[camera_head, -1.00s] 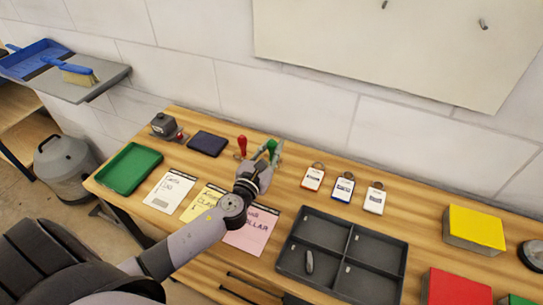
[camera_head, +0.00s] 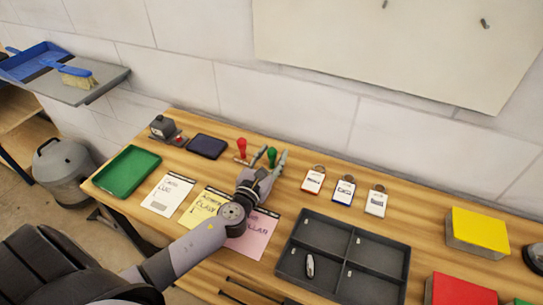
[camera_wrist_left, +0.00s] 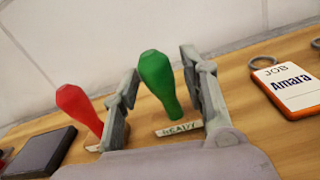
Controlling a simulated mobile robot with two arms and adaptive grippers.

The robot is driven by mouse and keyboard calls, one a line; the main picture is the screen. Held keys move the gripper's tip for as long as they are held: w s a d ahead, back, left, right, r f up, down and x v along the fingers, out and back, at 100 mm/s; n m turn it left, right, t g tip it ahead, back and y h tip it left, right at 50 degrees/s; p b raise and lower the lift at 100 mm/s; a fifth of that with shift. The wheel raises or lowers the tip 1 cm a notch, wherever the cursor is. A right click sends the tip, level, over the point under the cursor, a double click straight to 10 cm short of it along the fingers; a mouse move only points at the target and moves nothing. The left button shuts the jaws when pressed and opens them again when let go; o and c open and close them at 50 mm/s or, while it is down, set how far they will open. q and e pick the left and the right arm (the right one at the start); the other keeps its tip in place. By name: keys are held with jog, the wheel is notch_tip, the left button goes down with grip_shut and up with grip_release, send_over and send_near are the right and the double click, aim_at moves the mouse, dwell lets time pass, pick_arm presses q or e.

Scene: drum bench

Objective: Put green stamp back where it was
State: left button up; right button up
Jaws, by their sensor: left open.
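The green stamp (camera_head: 271,155) stands upright on the bench beside the red stamp (camera_head: 241,148). In the left wrist view the green stamp (camera_wrist_left: 160,88) stands between my two open fingers, with its base labelled "READY" on the wood. My left gripper (camera_head: 269,160) is open around it, with no visible grip on the handle. The red stamp (camera_wrist_left: 79,112) is just outside the left finger in that view. The lower part of the green stamp is partly hidden by my gripper in the head view. My right gripper is out of view.
A dark ink pad (camera_head: 207,146) lies left of the stamps, and key tags (camera_head: 313,181) lie to the right. Paper cards (camera_head: 168,194) lie under and beside my left arm.

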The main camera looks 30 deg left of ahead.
pick_arm(q)
jog(key=shift+r, duration=0.3)
jog(key=s, duration=0.3)
jog(key=s+b, duration=0.1)
jog(key=s, duration=0.3)
jog(key=s+b, duration=0.1)
jog(key=s, duration=0.2)
jog(key=shift+s+d+f, duration=0.2)
jog(key=shift+d+f, duration=0.05)
jog(key=shift+d, duration=0.15)
jog(key=shift+s+r, duration=0.15)
jog(key=shift+s, duration=0.65)
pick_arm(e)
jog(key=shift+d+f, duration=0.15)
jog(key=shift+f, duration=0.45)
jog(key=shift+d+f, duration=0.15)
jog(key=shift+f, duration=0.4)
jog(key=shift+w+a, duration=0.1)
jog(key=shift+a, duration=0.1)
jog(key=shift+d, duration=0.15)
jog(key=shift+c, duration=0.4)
